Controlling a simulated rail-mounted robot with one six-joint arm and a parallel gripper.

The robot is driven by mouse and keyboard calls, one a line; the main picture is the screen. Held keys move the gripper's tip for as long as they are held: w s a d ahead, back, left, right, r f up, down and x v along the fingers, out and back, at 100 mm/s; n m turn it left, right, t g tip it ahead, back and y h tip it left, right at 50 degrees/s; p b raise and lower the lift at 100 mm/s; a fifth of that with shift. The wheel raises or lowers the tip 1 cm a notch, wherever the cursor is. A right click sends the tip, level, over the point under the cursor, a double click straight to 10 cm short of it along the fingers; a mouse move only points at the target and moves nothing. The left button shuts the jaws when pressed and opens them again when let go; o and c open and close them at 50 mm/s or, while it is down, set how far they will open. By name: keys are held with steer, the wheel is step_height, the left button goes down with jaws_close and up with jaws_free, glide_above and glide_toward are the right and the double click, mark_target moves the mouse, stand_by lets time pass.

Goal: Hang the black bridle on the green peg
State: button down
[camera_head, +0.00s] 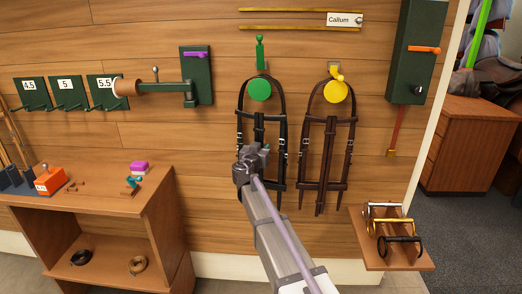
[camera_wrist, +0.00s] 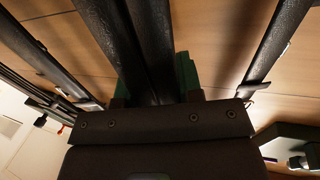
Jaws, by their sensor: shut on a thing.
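The black bridle (camera_head: 284,122) hangs upright against the wooden wall. Its top strap arches over the green peg's round disc (camera_head: 260,90); whether it bears on the peg cannot be told. My gripper (camera_head: 257,152) is at the lower middle of the bridle and hides part of its straps. In the wrist view my gripper (camera_wrist: 155,92) is shut on dark straps of the bridle (camera_wrist: 150,45), which run between its green-edged fingers. Other bridle straps pass at both sides.
A brown bridle (camera_head: 350,135) hangs close to the right on a yellow peg (camera_head: 336,91). A shelf with bits (camera_head: 425,264) is at lower right, a wooden bench (camera_head: 105,200) at left. A green wall box (camera_head: 415,50) is at upper right.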

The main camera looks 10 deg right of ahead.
steer(key=shift+a+f, duration=0.15)
steer(key=c, duration=1.2)
jaws_free()
steer(key=shift+o, duration=0.6)
steer(key=shift+w+a+f, duration=0.1)
steer(key=shift+w+f, duration=0.15)
steer(key=o, duration=0.4)
steer(key=shift+r, duration=0.1)
steer(key=shift+s, duration=0.1)
